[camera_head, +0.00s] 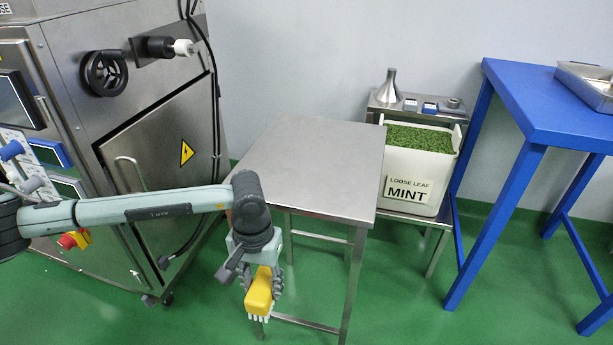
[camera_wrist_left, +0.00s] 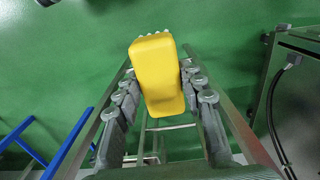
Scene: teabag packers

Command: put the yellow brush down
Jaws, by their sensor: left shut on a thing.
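The yellow brush (camera_head: 260,291) is a yellow block with white bristles pointing down. My left gripper (camera_head: 263,284) is shut on it, in front of the near edge of a bare steel table (camera_head: 310,165). In the left wrist view the brush (camera_wrist_left: 158,75) sits between the two fingers of the gripper (camera_wrist_left: 160,95), with green floor beyond it. The brush hangs in the air and touches no surface that I can see. My right gripper is not in view.
A grey steel machine (camera_head: 150,130) stands at the left. A white mint tub (camera_head: 413,188) sits on a low steel stand behind the table. A blue table (camera_head: 560,120) with a metal tray (camera_head: 590,85) is at the right. The steel tabletop is clear.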

